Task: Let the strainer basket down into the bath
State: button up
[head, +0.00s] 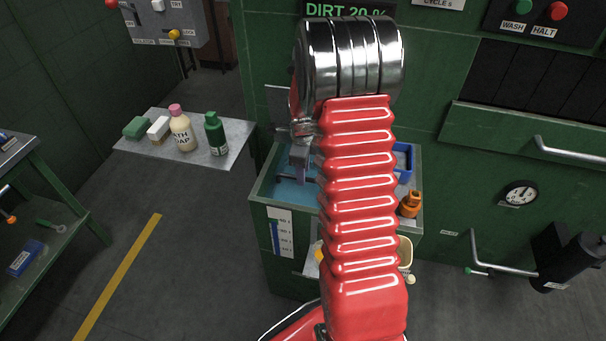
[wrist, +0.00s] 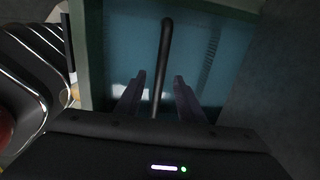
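The bath (head: 262,222) is a green tank of blue water below my raised red arm, with a level scale on its front. My gripper (head: 298,178) points down over its left part. In the wrist view, my gripper (wrist: 157,82) has its two fingers apart, with a dark bar (wrist: 166,40) running between them and a gap on each side. The bar looks like a handle, perhaps of the strainer basket. Faint mesh-like marks show at the right in the water. The basket's body is not clear, and my arm hides the middle of the bath in the head view.
A blue frame (head: 405,160) and an orange fitting (head: 410,204) sit at the bath's right side. A shelf (head: 225,153) with bottles (head: 181,130) and blocks is at the left. A green machine wall with handles stands behind and right. Floor at front left is clear.

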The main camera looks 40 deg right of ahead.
notch_tip(320, 180, up, 12)
jog(key=shift+s+a, duration=0.4)
jog(key=shift+s+f, duration=0.1)
dwell(0.5)
